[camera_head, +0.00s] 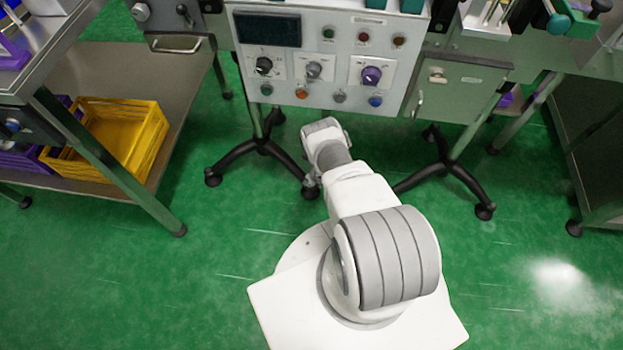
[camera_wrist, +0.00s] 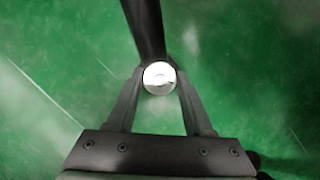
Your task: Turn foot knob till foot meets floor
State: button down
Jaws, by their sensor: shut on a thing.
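In the wrist view a round, shiny silver foot knob (camera_wrist: 159,76) sits at the end of a black stand leg (camera_wrist: 146,25). My gripper (camera_wrist: 160,84) has its two dark fingers closed on either side of the knob, gripping it from above. The foot under the knob is hidden, so I cannot tell whether it touches the floor. In the head view my arm reaches to the left stand (camera_head: 262,146) below the control panel, and my gripper is hidden behind the arm.
The control panel (camera_head: 330,52) with knobs and buttons stands above. A second black-legged stand (camera_head: 445,165) is to the right. A metal shelf cart (camera_head: 185,90) with a yellow crate (camera_head: 150,150) is at left. The green floor (camera_head: 110,270) is clear around my base.

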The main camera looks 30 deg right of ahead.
jog(key=shift+m+h, duration=0.5)
jog(key=shift+m, duration=0.6)
jog(key=shift+m, duration=0.3)
jog(key=shift+c, duration=1.5)
grip_release()
jog(key=p+v, duration=0.9)
jog(key=v, duration=0.8)
jog(key=shift+a+r+p, duration=0.15)
jog(key=shift+r+p, duration=0.05)
jog(key=shift+p, duration=0.15)
jog(key=shift+s, duration=0.1)
